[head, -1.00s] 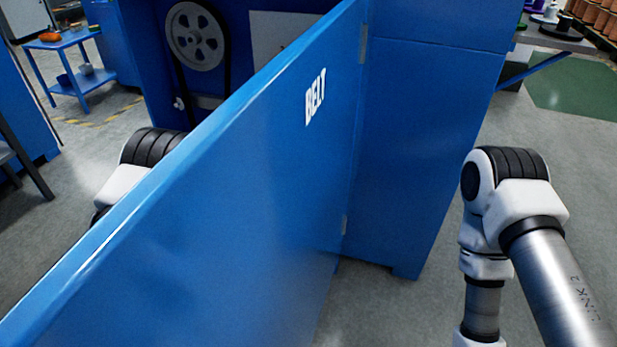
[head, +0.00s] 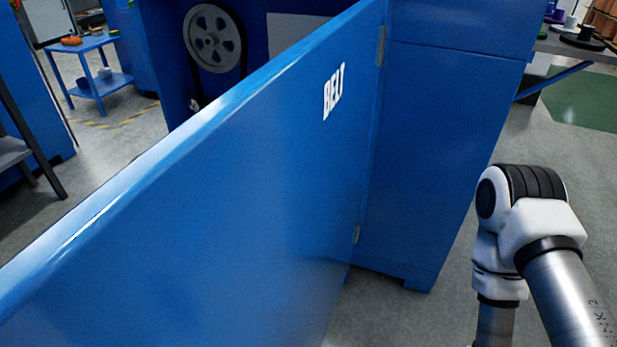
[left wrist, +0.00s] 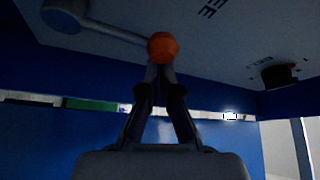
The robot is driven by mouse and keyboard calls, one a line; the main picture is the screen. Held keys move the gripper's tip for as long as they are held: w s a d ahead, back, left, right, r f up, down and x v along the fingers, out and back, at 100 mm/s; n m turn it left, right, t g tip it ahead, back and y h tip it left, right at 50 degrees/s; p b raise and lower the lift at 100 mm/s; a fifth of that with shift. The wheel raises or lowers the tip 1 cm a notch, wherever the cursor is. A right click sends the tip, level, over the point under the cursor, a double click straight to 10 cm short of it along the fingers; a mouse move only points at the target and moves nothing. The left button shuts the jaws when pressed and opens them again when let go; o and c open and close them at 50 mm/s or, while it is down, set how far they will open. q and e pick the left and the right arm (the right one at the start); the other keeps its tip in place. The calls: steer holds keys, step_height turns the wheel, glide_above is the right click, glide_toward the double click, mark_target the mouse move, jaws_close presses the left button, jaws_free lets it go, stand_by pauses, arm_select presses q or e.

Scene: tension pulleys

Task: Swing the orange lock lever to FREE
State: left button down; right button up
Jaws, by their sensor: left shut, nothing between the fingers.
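In the head view the open blue door (head: 250,180) marked "BELT" hides my left arm and the lever. My right gripper is out of view.
A spoked pulley wheel (head: 214,38) shows inside the blue cabinet (head: 440,150) behind the door. A blue side table (head: 88,45) stands at far left. Open floor lies right of the cabinet.

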arm_select(q)
steer(key=a+n, duration=0.1)
steer(key=a+n+t+b, duration=0.1)
steer(key=w+a+n, duration=0.1)
steer(key=shift+f+t, duration=0.3)
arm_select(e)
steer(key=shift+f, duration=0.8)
